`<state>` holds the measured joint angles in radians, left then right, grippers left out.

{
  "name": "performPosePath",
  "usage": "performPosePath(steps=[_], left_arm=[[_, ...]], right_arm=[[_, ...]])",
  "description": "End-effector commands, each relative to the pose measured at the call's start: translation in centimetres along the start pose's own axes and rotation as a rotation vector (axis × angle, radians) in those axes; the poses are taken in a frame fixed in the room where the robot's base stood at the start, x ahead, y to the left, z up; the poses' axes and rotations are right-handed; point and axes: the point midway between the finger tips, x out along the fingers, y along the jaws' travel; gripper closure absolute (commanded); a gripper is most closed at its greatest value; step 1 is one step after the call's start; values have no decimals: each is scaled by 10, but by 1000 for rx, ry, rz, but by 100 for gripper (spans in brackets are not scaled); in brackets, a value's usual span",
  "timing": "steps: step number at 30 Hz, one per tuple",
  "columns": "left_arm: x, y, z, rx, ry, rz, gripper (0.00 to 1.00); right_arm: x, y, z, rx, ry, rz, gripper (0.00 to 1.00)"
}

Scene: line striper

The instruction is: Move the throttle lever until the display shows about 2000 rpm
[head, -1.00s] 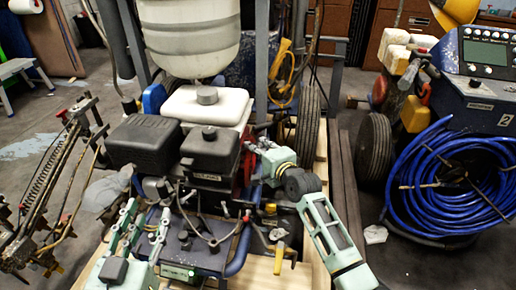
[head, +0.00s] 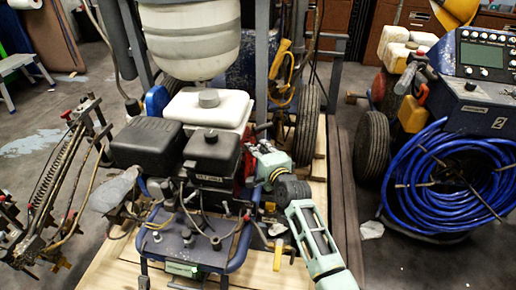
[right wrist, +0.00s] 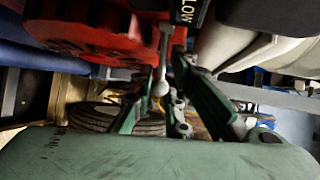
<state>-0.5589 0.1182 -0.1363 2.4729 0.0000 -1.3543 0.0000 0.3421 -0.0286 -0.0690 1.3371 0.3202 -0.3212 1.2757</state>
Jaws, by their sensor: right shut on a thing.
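The throttle lever (right wrist: 162,78), a thin metal rod with a round knob, shows in the right wrist view beside the red engine part. My right gripper (right wrist: 171,62) has its green fingers on either side of it and is shut on it. In the head view my right gripper (head: 258,163) reaches in from the lower right to the engine's right side; its fingertips and the lever are hidden there.
The black engine covers (head: 212,152) and white tank (head: 208,106) stand close to my right gripper. A yellow-handled lever (head: 278,252) is just below it. A spray-arm assembly (head: 50,185) is at the left, a blue hose coil (head: 455,185) at the right.

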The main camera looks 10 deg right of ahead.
Motion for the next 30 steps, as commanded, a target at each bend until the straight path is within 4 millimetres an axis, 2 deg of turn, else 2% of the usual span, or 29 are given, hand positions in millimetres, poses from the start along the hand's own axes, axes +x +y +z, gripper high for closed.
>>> performPosePath(steps=[1, 9, 10, 14, 23, 26, 30], left_arm=[[-1, 0, 2, 0, -9, -1, 60], [-1, 0, 3, 0, -12, -1, 60], [-1, 0, 3, 0, -11, -1, 60], [-1, 0, 2, 0, -11, -1, 60], [0, 0, 3, 0, -11, 0, 60], [0, 0, 3, 0, -11, 0, 60], [0, 0, 3, 0, -11, 0, 60]], right_arm=[[0, -7, -2, -3, 5, -13, 100], [0, -6, -2, -3, 5, -13, 100], [0, -6, -2, -3, 5, -13, 85], [0, -6, -2, -2, 4, -12, 75], [-2, -2, 0, -1, 2, -5, 75], [-8, -1, 0, 0, 2, -4, 75], [-26, 0, 0, 1, 2, -4, 75]])
